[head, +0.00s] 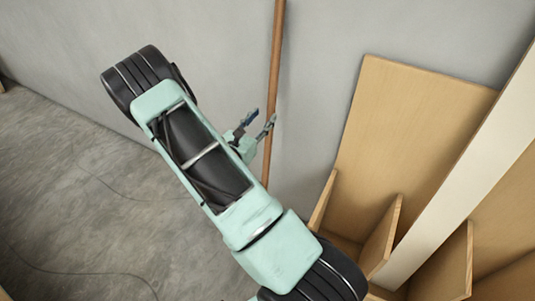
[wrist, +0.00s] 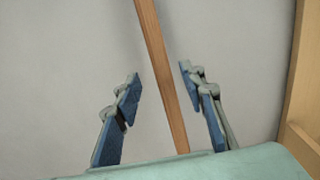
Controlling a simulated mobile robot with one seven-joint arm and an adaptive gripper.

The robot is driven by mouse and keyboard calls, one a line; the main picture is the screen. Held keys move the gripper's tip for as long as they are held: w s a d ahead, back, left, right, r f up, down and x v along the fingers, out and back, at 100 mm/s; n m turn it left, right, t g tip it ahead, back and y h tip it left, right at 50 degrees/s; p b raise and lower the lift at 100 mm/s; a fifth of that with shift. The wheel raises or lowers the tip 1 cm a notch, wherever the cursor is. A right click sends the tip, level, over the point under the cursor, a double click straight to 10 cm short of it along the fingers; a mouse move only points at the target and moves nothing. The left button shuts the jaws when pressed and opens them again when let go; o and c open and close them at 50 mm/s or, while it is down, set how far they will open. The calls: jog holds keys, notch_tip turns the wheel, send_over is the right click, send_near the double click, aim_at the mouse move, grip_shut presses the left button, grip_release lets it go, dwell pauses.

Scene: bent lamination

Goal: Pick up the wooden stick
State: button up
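The wooden stick (head: 275,80) is long, thin and brown. It stands nearly upright against the grey wall in the head view, and its lower end is hidden behind my arm. My gripper (head: 258,122) is beside the stick, with its fingers pointing up and right toward it. In the wrist view, the stick (wrist: 162,70) runs down between the two blue-padded fingers of my gripper (wrist: 159,76). Gaps show on both sides of the stick, so the fingers are open. I cannot tell how far the stick is beyond the fingertips in depth.
A wooden shelf unit with a tall panel (head: 405,125) and dividers (head: 383,238) stands to the right of the stick. A pale upright board (head: 465,175) crosses it. The grey wall (head: 215,50) is close behind. Open concrete floor (head: 75,185) with thin cables lies left.

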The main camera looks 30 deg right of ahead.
aim_at(269, 112)
jog(key=x, duration=0.2)
jog(key=f+b+x, duration=0.1)
jog(key=x, duration=0.1)
jog(key=shift+d, duration=0.3)
jog(key=shift+w+d+r, duration=0.1)
jog(key=shift+w+d, duration=0.1)
jog(key=shift+d, duration=0.2)
grip_shut()
